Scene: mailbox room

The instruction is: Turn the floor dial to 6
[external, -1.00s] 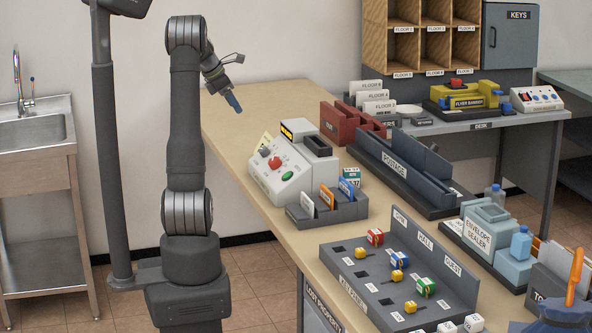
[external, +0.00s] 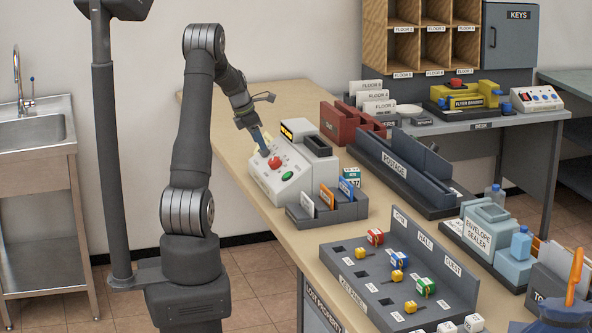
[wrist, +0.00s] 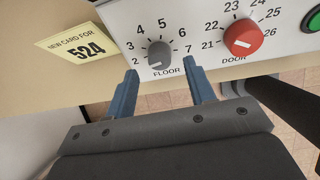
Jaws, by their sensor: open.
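The floor dial (wrist: 159,54) is a small grey knob above the word FLOOR on a white control box (external: 273,193), with numbers 2 to 7 around it. A pale mark shows on the knob's lower side in the wrist view; I cannot tell surely which number it points at. My gripper (wrist: 164,72) is open, its two blue fingers apart and empty. In the wrist view the fingertips lie just below and to either side of the grey dial, without visible contact. In the external view my gripper (external: 263,147) is at the box's upper left and hides the floor dial.
A red door dial (wrist: 243,39) sits right of the floor dial, with a green button (external: 288,176) beyond. A yellow card reading 524 (wrist: 83,46) is left of the box. A card rack (external: 330,211) stands in front of the box.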

